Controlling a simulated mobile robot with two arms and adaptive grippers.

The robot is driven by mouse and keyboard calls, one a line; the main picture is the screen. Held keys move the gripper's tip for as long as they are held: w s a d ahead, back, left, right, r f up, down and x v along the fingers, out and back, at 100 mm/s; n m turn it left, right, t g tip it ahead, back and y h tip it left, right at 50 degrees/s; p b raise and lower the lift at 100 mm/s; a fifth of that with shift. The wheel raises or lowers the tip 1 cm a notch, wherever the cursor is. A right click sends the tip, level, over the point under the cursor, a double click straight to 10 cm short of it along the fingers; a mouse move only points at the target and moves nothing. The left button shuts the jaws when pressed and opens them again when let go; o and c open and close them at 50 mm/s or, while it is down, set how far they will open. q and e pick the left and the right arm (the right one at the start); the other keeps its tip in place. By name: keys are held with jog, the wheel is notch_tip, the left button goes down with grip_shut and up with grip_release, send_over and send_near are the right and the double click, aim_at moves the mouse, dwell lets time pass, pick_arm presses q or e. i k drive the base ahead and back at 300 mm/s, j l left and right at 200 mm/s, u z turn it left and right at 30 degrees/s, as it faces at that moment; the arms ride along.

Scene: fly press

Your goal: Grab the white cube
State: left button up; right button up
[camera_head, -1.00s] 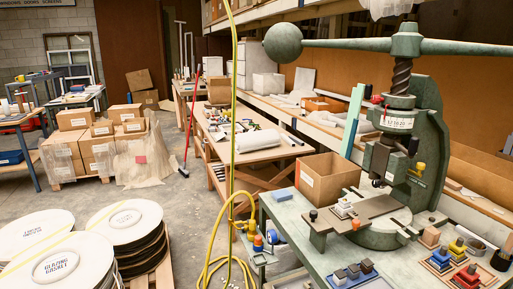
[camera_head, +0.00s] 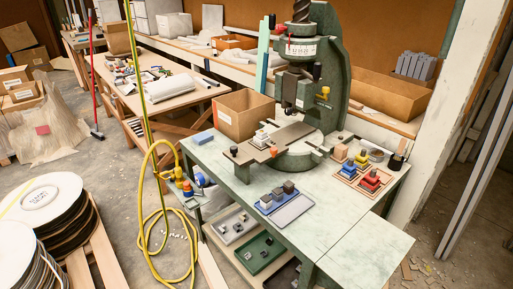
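A small white block (camera_head: 262,137) sits at the left end of the flat bar of the green fly press (camera_head: 300,158); it looks stepped, and I cannot tell if it is a single cube. Small pale pieces lie in a grey tray (camera_head: 232,224) and dark and pale ones in a green tray (camera_head: 262,254), both on the shelf under the bench; they are too small to make out. Neither of my grippers is in view.
The pale green bench (camera_head: 345,222) has a clear front right corner. It holds an open cardboard box (camera_head: 243,115), grey blocks (camera_head: 277,194) beside a tray (camera_head: 293,210), and coloured stepped blocks (camera_head: 371,178). A yellow hose (camera_head: 150,235) coils on the floor to the left.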

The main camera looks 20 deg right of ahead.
aim_at(261, 134)
jog(key=i+l+u, duration=0.1)
jog(key=l, duration=1.9)
